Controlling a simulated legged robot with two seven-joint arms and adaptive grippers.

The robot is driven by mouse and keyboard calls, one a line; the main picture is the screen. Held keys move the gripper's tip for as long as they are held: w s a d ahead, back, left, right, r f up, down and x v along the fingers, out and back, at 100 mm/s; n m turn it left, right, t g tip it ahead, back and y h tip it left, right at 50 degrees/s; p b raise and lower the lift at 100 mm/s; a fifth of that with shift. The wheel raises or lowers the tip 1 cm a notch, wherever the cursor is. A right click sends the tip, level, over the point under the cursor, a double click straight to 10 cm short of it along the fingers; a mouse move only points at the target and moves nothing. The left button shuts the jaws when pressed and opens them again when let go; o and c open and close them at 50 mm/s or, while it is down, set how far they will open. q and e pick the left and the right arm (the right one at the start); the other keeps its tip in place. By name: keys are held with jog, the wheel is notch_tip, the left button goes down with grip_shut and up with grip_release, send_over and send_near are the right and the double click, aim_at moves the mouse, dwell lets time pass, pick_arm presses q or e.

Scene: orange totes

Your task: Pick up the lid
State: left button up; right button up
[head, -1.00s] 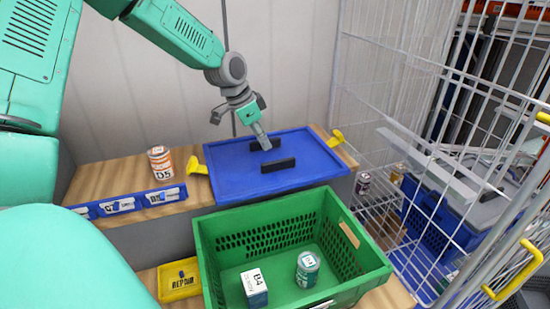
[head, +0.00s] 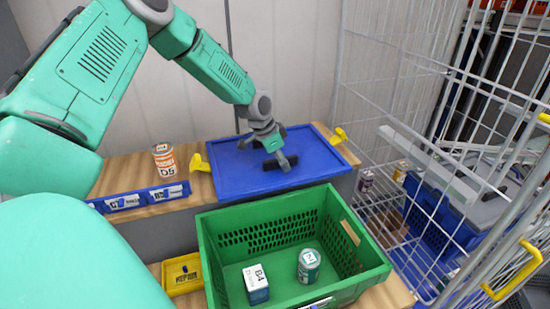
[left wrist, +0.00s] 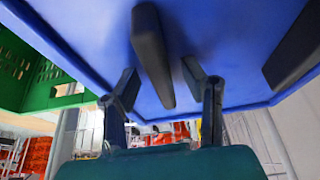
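The blue lid (head: 235,180) lies flat on the wooden surface behind the green crate, with black bar handles on top. One handle (head: 270,164) shows partly behind my left gripper (head: 284,162). The lid also fills the upper part of the left wrist view (left wrist: 205,35). There, my left gripper (left wrist: 163,88) is open, with a finger on each side of one black handle (left wrist: 152,58). The fingers appear apart from the handle. A second black handle (left wrist: 295,48) is at the right edge of that view. My right gripper is not in view.
A green crate (head: 290,218) in front holds a box (head: 256,284) and a can (head: 309,266). An orange-labelled can (head: 164,161) stands left of the lid. Yellow clips (head: 200,163) flank the lid. A white wire cage (head: 400,100) rises at the right.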

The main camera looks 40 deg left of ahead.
pick_arm(q)
jog(key=shift+s+d, duration=0.1)
jog(key=c, duration=0.6)
jog(key=shift+a, duration=0.2)
grip_shut()
jog(key=shift+a+f, duration=0.1)
jog(key=shift+a, duration=0.15)
